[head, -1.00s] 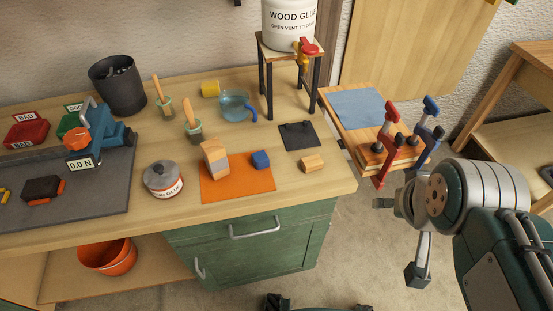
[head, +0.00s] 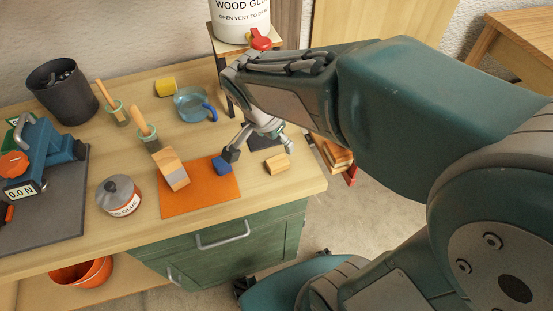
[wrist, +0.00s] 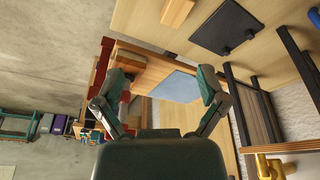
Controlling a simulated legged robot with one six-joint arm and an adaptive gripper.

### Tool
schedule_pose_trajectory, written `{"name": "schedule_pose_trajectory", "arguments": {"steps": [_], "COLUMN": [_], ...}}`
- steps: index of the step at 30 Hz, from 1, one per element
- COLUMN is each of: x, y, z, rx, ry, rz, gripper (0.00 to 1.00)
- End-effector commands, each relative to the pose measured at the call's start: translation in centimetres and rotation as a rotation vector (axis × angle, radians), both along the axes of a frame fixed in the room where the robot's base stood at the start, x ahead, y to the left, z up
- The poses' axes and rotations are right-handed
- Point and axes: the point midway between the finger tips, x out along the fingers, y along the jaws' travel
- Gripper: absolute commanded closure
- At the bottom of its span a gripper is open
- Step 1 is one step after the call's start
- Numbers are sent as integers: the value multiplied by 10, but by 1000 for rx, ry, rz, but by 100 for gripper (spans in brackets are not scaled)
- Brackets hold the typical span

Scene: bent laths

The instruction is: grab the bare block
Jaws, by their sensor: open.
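A bare wooden block (head: 277,163) lies on the bench right of the orange mat (head: 200,203). In the wrist view it appears at the top edge (wrist: 177,12), partly cut off. A blue block (head: 222,166) and a taller wooden block with a pale band (head: 171,169) are on the mat. My gripper (head: 260,150) is open and empty, above the bench near the bare block and the blue block. Its spread fingers show in the wrist view (wrist: 162,78), apart from the block. My arm covers the right of the head view.
A dark plate (wrist: 226,27) lies behind the bare block. The glue stand (wrist: 253,110) rises behind my gripper. A glass jug (head: 195,104) and a glue tin (head: 118,195) stand on the bench. Bare wood lies in front of the block.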

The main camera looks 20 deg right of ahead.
Motion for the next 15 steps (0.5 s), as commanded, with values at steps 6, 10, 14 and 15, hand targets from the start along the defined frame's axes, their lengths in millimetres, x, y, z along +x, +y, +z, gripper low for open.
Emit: {"name": "schedule_pose_trajectory", "arguments": {"steps": [6, 10, 14, 15], "x": [22, 31, 37, 38], "y": [12, 17, 20, 20], "z": [-28, -41, -49, -50], "rx": [-54, -85, -101, -104], "ry": [-4, -22, -38, -41], "rz": [-224, -336, -403, -415], "gripper": [9, 9, 9, 9]}}
